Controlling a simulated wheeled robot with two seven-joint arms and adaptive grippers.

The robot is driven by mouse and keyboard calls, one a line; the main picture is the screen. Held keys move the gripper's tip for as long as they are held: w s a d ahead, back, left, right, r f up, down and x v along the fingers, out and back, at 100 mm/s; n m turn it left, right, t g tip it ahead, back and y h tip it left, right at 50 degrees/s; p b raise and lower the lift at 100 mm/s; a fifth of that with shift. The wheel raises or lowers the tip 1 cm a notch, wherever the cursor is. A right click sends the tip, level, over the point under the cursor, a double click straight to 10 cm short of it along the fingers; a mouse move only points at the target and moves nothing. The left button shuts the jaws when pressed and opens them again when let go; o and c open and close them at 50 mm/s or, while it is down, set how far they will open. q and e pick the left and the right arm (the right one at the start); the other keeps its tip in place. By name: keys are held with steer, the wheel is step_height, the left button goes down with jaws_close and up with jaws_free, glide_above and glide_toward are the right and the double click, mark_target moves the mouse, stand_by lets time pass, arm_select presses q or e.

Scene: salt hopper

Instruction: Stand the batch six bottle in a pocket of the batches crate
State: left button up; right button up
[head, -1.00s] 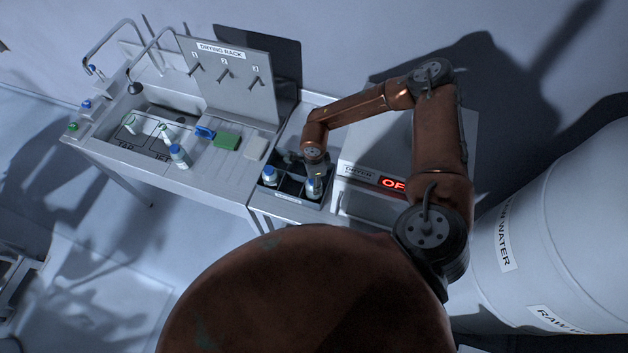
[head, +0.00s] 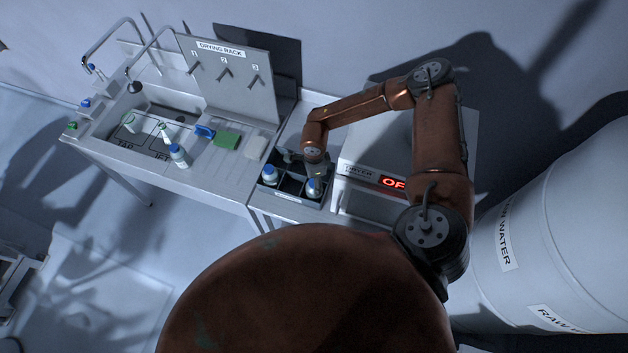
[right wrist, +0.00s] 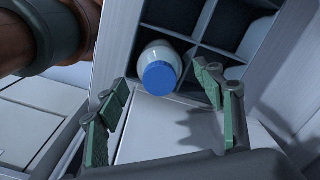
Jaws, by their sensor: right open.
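The batches crate (head: 289,199) is a dark divided box on the bench, left of the dryer. A white bottle with a blue cap (head: 313,187) stands in its front right pocket; another blue-capped bottle (head: 270,175) is in its front left pocket. I cannot read which is batch six. My right gripper (head: 298,158) is above the crate, partly hidden by its own arm. In the right wrist view the right gripper (right wrist: 165,110) is open and empty, with a blue-capped bottle (right wrist: 160,76) beyond its fingers in a crate pocket (right wrist: 192,88). My left gripper is not in view.
The dryer (head: 362,172) stands close to the crate's right. Other crate pockets look empty.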

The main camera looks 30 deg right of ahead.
steer(key=shift+r+p, duration=0.4)
steer(key=shift+r, duration=0.35)
step_height(320, 180, up, 12)
steer(key=b, duration=0.3)
steer(key=shift+f+b, duration=0.25)
steer(key=shift+b, duration=0.15)
